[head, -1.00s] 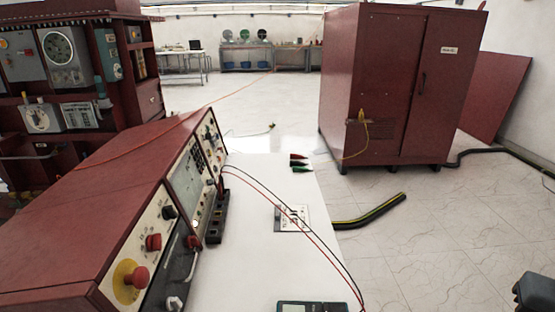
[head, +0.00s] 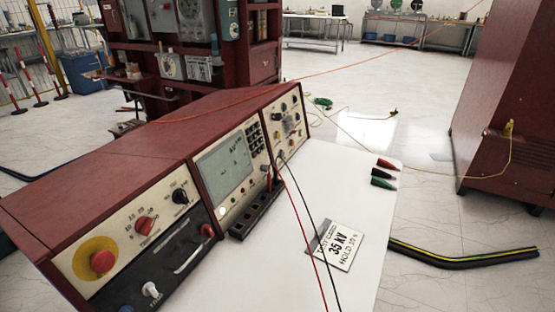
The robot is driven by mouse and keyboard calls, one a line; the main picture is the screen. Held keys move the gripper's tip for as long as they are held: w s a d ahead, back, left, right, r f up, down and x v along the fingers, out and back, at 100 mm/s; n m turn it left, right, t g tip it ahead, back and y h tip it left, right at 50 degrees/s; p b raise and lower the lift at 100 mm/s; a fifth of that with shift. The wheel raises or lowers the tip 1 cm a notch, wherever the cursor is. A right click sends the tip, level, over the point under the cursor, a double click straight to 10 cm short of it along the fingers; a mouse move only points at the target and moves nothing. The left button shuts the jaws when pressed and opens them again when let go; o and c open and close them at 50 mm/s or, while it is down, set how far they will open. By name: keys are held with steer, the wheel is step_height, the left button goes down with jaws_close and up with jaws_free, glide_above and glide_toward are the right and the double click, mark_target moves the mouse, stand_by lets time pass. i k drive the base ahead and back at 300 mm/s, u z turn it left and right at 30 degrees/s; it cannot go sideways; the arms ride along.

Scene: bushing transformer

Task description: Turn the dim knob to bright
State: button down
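A red test console (head: 140,150) stands on a white table (head: 350,185) in the head view. Its left panel carries a red mushroom button (head: 102,262) on a yellow disc, a red rotary knob (head: 146,225) and a black knob (head: 180,196). A grey screen (head: 225,168) is in the middle. The right panel (head: 291,121) has several small knobs. The labels are too small to read, so I cannot tell which knob is the dim knob or how it is set. My gripper is not in view.
Red and green clips (head: 384,172) lie at the table's far right edge. A red cabinet (head: 500,110) stands at right. A black-and-yellow cable (head: 460,260) crosses the open floor.

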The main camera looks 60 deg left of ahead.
mark_target(264, 168)
steer(key=u, duration=0.6)
steer(key=i, duration=0.9)
steer(key=u, duration=1.1)
steer(key=i, duration=0.2)
steer(key=u, duration=0.05)
